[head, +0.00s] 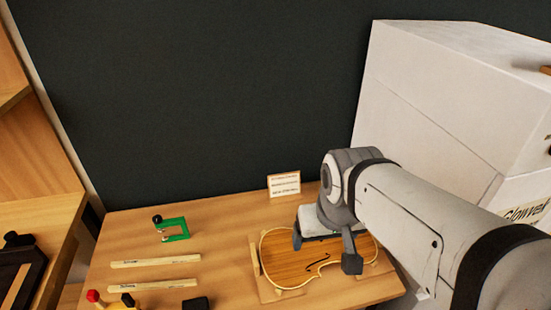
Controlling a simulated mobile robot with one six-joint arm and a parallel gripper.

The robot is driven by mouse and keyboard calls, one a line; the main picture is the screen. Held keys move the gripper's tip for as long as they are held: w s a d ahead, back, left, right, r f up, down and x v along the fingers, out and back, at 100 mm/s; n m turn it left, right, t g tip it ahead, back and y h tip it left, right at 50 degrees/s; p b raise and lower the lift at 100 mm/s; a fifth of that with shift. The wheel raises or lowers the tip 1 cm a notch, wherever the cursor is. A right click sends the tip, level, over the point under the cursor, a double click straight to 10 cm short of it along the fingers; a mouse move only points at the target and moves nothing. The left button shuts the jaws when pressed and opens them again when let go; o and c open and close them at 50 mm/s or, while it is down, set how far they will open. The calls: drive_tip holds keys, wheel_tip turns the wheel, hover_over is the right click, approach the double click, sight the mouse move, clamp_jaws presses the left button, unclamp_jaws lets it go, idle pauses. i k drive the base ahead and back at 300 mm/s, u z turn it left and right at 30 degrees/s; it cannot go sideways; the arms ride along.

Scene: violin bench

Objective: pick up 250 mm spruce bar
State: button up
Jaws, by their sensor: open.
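Two pale spruce bars lie side by side on the wooden bench, left of the violin plate. The far bar (155,262) and the near bar (151,286) look similar in length. Both carry small dark markings too small to read, so I cannot tell which is the 250 mm one. My gripper (325,254) is open and empty, with its fingers apart above the violin plate (290,258). It is well to the right of both bars. My gripper and arm hide part of the plate.
A green clamp (176,229) stands behind the bars. Red- and black-topped items (94,297) and a black block (196,303) sit in front. A small sign (284,185) stands at the back. A large white cabinet (440,110) rises at the right. Bench around the bars is mostly clear.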

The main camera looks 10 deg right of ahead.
sight(191, 281)
drive_tip(key=u, duration=2.05)
drive_tip(key=k, duration=0.95)
drive_tip(key=z, duration=0.4)
drive_tip(key=i, duration=1)
